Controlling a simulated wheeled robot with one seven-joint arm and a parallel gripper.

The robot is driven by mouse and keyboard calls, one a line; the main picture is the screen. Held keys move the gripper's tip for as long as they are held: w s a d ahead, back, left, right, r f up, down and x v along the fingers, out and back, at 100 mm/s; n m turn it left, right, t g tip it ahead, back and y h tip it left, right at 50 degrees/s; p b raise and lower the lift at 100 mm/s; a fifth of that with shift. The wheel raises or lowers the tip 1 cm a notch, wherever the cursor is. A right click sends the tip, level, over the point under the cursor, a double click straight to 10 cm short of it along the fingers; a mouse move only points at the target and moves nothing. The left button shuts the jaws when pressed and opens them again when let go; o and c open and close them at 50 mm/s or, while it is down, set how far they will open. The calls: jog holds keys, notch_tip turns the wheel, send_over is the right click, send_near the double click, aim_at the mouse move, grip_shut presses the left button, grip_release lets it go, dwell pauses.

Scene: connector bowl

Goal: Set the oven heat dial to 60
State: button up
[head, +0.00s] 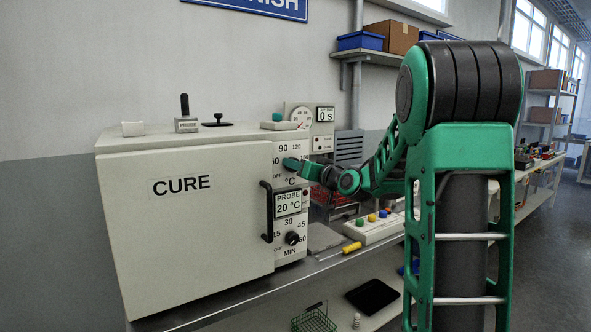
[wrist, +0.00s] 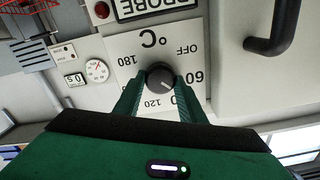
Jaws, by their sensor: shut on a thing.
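The oven (head: 190,230) is a pale box marked CURE, with its door shut and its control panel on the right side. The heat dial (wrist: 160,75) is a round dark knob on a white plate marked OFF, 60, 120, 180 and °C, upside down in the wrist view. My gripper (wrist: 159,84) is shut on this dial, one green finger on each side. A small pale mark on the knob seems to point to the lower right, towards the 60 side; the exact setting is hard to read. In the head view my gripper (head: 291,163) covers the dial.
Below the dial are a PROBE display (head: 288,203) reading 20 °C and a minutes dial (head: 292,239). The black door handle (head: 267,211) stands out close by. A yellow-handled screwdriver (head: 351,248) and a button box (head: 366,225) lie on the bench to the right.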

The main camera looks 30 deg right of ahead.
jog(key=n, duration=0.5)
jog(key=shift+a+f+n, duration=0.15)
jog(key=shift+f+n, duration=0.15)
dwell(0.4)
jog(key=o, duration=1)
jog(key=shift+o, duration=0.2)
jog(key=shift+r, duration=0.15)
jog(key=s, duration=1)
jog(key=shift+s+d, duration=0.2)
jog(key=shift+s, duration=0.15)
